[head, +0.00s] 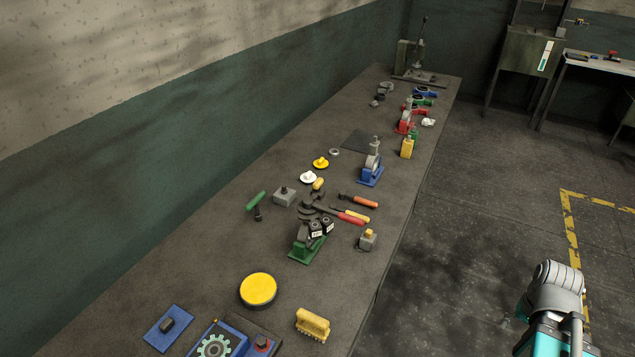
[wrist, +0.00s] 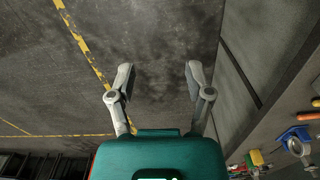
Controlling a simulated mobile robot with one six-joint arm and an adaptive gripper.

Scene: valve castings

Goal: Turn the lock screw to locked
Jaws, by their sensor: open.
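I cannot single out the lock screw in either view; the parts on the bench are too small to tell. A green-based fixture (head: 306,246) with dark blocks marked in white stands on the near half of the bench. A blue fixture (head: 370,172) with a grey post stands farther back, and a red one (head: 404,123) beyond it. A grey block with a yellow top (head: 367,240) sits near the front edge. My gripper (wrist: 159,76) is open and empty over the floor in the wrist view, away from the bench. My arm shows at the lower right of the head view.
The long dark bench (head: 225,240) runs along the wall. Hand tools (head: 345,215), a yellow round pad (head: 258,290), a yellow brush (head: 312,324) and a blue gear-marked box (head: 215,345) lie on it. The floor (head: 480,230) right of the bench is clear.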

